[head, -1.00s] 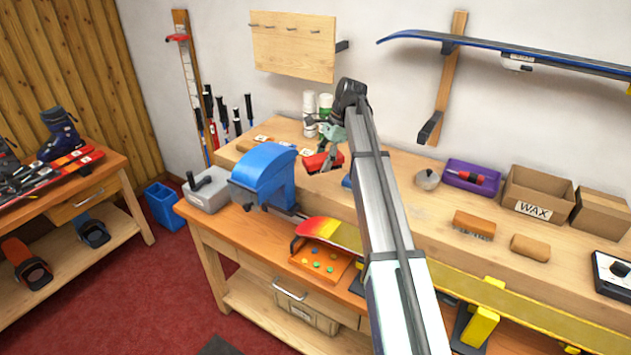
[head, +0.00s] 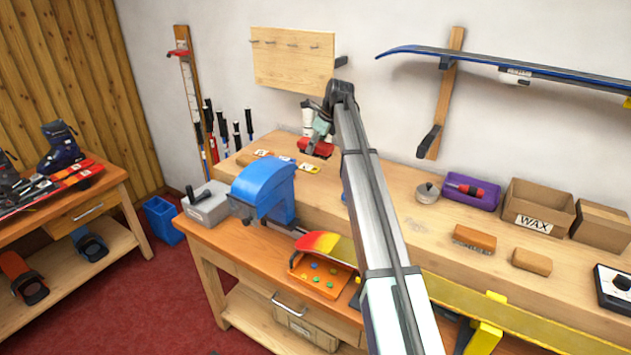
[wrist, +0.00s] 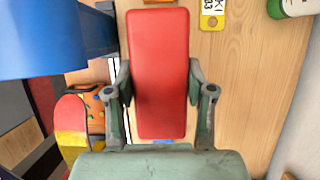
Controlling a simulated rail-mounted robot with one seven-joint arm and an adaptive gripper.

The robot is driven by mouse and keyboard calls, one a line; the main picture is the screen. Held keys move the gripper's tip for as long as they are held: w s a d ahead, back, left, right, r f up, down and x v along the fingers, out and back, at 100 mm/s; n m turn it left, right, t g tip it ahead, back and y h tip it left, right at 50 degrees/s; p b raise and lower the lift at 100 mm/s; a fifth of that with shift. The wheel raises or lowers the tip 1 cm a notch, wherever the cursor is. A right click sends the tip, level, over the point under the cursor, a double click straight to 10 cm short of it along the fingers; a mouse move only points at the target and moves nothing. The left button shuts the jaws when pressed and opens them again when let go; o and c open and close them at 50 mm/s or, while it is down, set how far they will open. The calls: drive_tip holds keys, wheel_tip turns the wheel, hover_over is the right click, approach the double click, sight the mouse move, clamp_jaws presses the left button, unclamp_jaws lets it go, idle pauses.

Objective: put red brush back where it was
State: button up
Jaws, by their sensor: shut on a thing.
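The red brush (wrist: 160,72) is held between the two fingers of my gripper (wrist: 160,90), seen from above in the wrist view. In the head view the red brush (head: 316,147) hangs under my gripper (head: 318,136) above the back left part of the raised wooden shelf (head: 385,185). The gripper is shut on it. Small labelled tags (head: 285,161) lie on the shelf just below and left of the brush; one yellow tag (wrist: 213,14) shows right of it in the wrist view. I cannot tell the brush's exact height above the shelf.
A blue vise-like machine (head: 264,190) stands in front on the left. White bottles (head: 308,115) stand behind the gripper against the wall. A hook board (head: 292,60) hangs above.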

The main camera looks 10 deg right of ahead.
sight(327, 157)
wheel_tip(327, 157, down, 15)
drive_tip(key=p, duration=0.3)
drive_tip(key=shift+r, duration=0.1)
drive_tip(key=o, duration=1.3)
drive_tip(key=b+v, duration=0.2)
drive_tip(key=v, duration=1)
drive_tip(key=shift+b, duration=0.35)
